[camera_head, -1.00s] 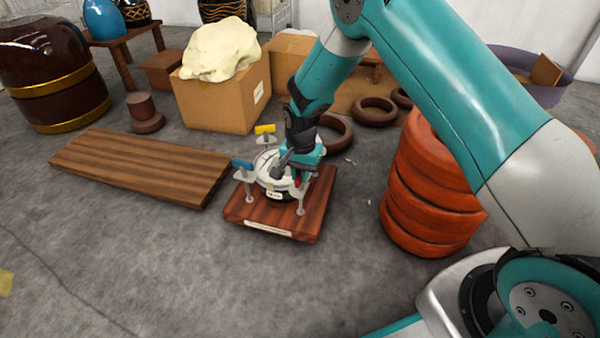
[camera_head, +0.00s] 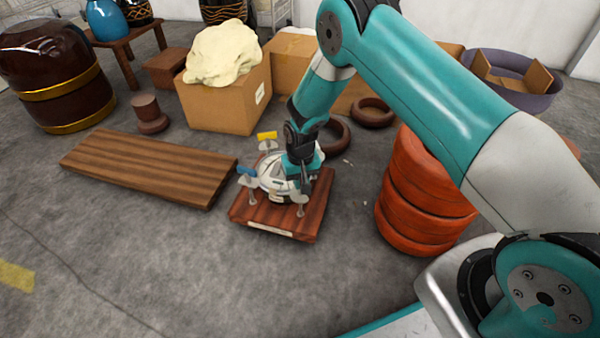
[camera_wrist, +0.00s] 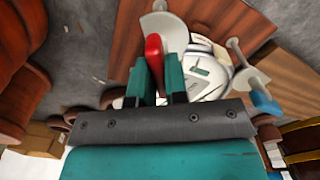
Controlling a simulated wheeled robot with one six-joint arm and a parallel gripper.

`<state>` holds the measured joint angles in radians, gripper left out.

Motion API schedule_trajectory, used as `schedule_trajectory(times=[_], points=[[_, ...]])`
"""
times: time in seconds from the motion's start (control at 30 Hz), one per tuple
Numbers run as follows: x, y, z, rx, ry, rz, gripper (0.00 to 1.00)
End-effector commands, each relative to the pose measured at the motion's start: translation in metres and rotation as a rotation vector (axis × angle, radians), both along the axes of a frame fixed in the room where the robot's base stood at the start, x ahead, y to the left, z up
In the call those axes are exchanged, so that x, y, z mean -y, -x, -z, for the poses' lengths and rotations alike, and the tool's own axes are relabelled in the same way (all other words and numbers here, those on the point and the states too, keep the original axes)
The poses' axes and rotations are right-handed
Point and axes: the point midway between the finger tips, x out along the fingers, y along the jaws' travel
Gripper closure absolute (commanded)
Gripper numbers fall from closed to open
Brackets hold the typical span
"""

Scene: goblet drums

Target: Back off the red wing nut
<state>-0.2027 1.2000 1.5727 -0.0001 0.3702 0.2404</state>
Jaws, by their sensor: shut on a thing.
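The red wing nut (camera_wrist: 154,55) shows in the wrist view between the two teal fingers of my gripper (camera_wrist: 156,75), which is shut on it. In the head view my gripper (camera_head: 304,186) is at the right part of the white round drum fixture (camera_head: 272,180), and it hides the red nut there. The fixture stands on a dark red wooden base (camera_head: 268,218). A yellow wing nut (camera_head: 267,135) stands at its back and a blue wing nut (camera_head: 246,169) at its left; the blue one also shows in the wrist view (camera_wrist: 265,103).
A striped wooden board (camera_head: 150,165) lies left of the base. A stack of orange-red rings (camera_head: 415,190) stands close on the right. Cardboard boxes (camera_head: 222,100) and dark rings (camera_head: 370,111) are behind. The floor in front is clear.

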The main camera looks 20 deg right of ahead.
Motion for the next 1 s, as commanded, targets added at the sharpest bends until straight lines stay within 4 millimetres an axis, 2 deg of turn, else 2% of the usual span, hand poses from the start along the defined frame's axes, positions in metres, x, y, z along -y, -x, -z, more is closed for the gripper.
schedule_trajectory(times=[0.03, 1.0], points=[[-0.0005, -0.0015, -0.0050, 0.005, -0.002, -0.045, 1.00], [0.0002, -0.0027, -0.0027, 0.008, 0.002, -0.964, 1.00]])
